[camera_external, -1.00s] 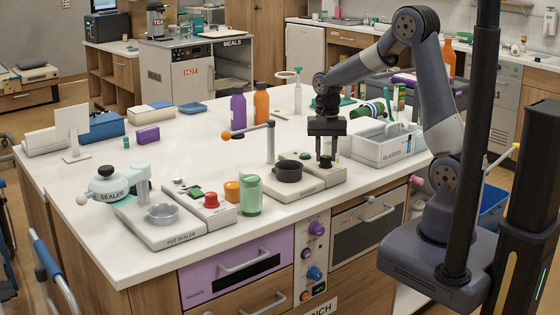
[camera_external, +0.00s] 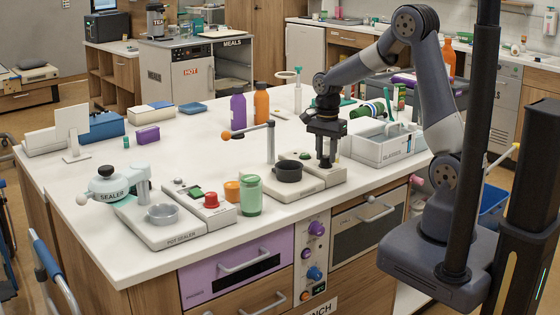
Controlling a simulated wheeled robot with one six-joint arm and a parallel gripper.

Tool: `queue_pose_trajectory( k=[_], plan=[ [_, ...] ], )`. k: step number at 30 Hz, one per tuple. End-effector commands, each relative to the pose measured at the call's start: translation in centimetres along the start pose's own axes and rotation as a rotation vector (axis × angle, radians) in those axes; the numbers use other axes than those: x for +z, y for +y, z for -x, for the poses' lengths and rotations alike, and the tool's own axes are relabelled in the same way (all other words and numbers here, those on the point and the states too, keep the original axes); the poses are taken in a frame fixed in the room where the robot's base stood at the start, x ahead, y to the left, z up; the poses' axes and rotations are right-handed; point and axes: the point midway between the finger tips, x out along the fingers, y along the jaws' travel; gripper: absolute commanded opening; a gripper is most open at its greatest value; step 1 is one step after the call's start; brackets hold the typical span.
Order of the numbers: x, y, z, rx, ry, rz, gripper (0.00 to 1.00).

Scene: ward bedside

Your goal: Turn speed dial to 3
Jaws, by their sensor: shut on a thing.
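My gripper (camera_external: 326,161) points straight down over the right end of a pale grey bench appliance (camera_external: 308,181). Its jaws are shut on a small dial there. The dial is mostly hidden between the fingers, and its marks and setting are too small to read. The appliance has a dark round bowl (camera_external: 289,173) on its left part.
A grey bin labelled glasses (camera_external: 380,151) stands close to the right of my gripper. Purple (camera_external: 238,112) and orange (camera_external: 261,104) bottles stand behind. A green jar (camera_external: 250,195) and pot sealer (camera_external: 178,232) are to the left. The counter's middle left is clear.

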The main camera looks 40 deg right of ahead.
Motion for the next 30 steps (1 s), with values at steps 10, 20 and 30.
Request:
queue_pose_trajectory(
  k=[10,20,30],
  plan=[
    [-0.03,-0.05,0.05,-0.002,0.001,-0.008,0.07],
    [-0.01,-0.03,0.03,-0.001,0.001,-0.008,0.49],
    [-0.01,-0.04,0.40,-0.001,0.000,-0.008,0.52]
  ],
)
